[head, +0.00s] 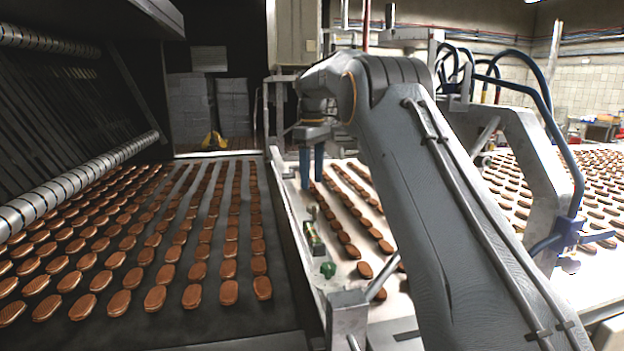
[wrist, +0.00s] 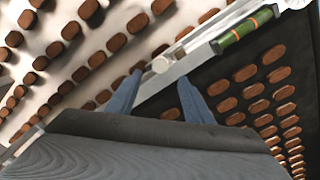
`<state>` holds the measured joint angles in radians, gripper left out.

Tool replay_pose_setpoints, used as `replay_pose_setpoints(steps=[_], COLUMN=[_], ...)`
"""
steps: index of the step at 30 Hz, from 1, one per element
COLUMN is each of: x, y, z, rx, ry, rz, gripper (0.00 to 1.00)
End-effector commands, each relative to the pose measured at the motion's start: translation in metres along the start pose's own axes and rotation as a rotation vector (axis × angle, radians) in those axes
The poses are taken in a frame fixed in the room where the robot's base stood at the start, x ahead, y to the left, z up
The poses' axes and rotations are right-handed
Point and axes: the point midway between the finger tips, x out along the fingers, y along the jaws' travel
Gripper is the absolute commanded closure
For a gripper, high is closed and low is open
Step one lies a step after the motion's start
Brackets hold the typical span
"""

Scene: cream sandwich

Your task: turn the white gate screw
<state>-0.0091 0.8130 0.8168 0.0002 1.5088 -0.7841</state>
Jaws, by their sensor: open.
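The white gate screw (wrist: 160,64) shows as a small pale round knob on the light metal rail in the wrist view. In the head view it looks like a small pale knob (head: 312,210) on the rail between the two belts. My gripper (wrist: 159,80) has its two blue fingers apart, with nothing between them that I can see held. In the wrist view the knob appears just beyond the gap between the fingertips. In the head view my gripper (head: 312,180) points down above the rail, apart from the knob. The exact gap is hard to tell.
A green block with an orange mark (wrist: 245,30) sits on the rail beside the knob. A green knob (head: 328,269) stands nearer me. Brown biscuits lie in rows on the dark belt (head: 285,310) at left and the white belt (head: 345,195) at right.

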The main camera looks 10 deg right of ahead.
Motion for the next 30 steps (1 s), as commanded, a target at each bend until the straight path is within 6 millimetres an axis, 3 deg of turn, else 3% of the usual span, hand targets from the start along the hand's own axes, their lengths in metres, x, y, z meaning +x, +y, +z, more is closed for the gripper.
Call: replay_pose_setpoints(steps=[5, 19, 26, 30], x=[0.0, 0.001, 0.005, 0.02], y=[0.0, -0.001, -0.001, -0.002], z=[0.0, 0.002, 0.002, 0.003], rx=[0.076, 0.861, 0.984, 0.985], ry=[0.0, -0.003, -0.004, -0.006], rz=[0.0, -0.001, -0.001, -0.002], gripper=[0.54, 0.54, 0.54, 0.54])
